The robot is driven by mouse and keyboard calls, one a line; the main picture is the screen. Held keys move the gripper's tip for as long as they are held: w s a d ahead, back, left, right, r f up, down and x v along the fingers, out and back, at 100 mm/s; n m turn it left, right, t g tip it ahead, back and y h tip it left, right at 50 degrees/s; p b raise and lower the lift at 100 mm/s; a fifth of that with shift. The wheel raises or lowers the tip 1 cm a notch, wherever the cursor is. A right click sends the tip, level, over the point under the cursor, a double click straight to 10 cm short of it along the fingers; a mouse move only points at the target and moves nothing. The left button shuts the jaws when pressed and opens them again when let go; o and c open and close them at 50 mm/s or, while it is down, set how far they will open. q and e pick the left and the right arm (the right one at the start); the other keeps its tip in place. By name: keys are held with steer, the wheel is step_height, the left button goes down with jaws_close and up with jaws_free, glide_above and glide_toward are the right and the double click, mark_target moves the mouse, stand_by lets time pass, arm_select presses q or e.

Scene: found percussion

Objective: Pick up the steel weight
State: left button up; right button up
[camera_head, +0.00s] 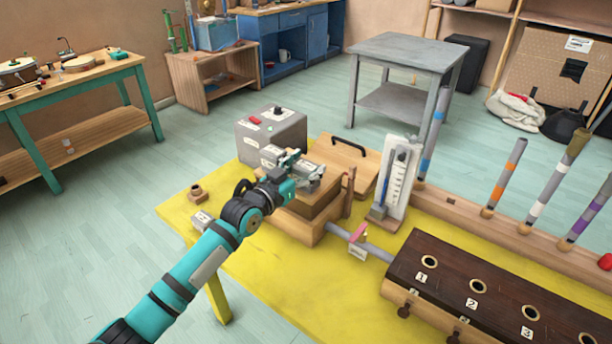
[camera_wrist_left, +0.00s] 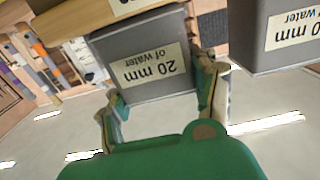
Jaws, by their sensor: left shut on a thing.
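My left gripper (camera_head: 290,168) reaches in from the left over a wooden box at the yellow table's near-middle. In the left wrist view its two fingers (camera_wrist_left: 160,92) lie on either side of a grey steel weight (camera_wrist_left: 150,50) with a "20 mm of water" label, and they are shut on it. In the head view the gripper mostly hides this weight. A second grey block (camera_wrist_left: 278,40) with a similar label stands beside it at the right of the wrist view. I cannot tell whether the held weight touches the surface below. My right gripper is not in view.
The wooden box (camera_head: 296,222) sits on the yellow table (camera_head: 262,290). A grey box with buttons (camera_head: 272,135) stands behind it, and a white gauge board (camera_head: 399,180) stands to its right. A dark numbered chest (camera_head: 480,285) and upright tubes (camera_head: 508,172) fill the right side.

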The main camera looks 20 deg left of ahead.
arm_select(q)
steer(key=c, duration=0.7)
steer(key=shift+r, duration=0.1)
steer(key=shift+c, duration=0.4)
steer(key=shift+r, duration=0.1)
